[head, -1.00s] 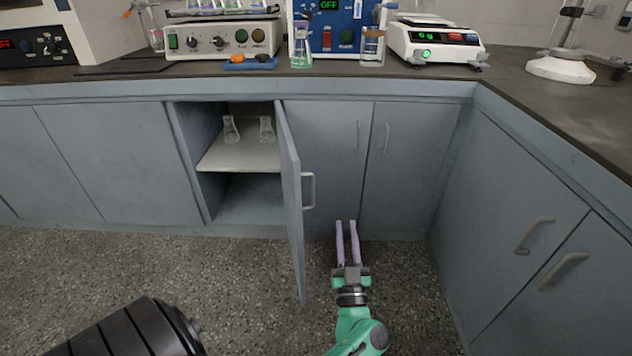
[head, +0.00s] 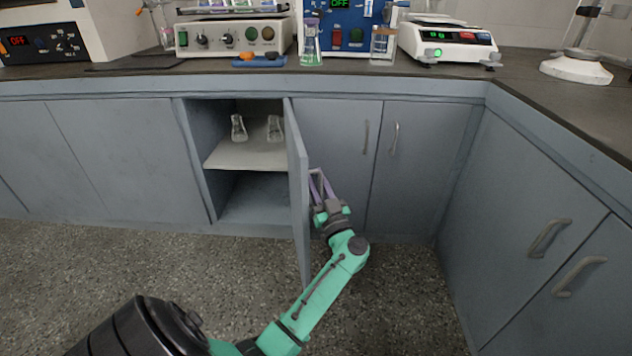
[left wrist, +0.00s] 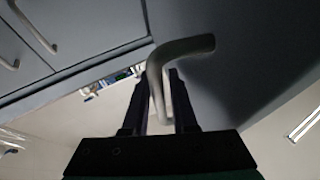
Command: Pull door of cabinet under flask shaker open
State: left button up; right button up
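The cabinet under the flask shaker (head: 232,38) stands open. Its grey-blue door (head: 297,225), hinged on the right, swings far out toward me. The door's handle (head: 312,172) is on its right-hand face. My left gripper (head: 318,180) is at this handle, right of the door. In the left wrist view the metal handle (left wrist: 182,46) reaches down between the two dark fingers of the gripper (left wrist: 160,100). The fingers stand apart around it; a firm grip does not show. My right gripper is in no view.
Two flasks (head: 239,128) (head: 274,128) stand on the cabinet's shelf (head: 235,158). Closed doors with handles (head: 394,137) are right of it, and more (head: 550,238) along the right side. Glassware and devices stand on the dark counter (head: 130,70). The speckled floor (head: 400,300) is clear.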

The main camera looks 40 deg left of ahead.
pick_arm(q)
grip_shut()
dwell(1.4)
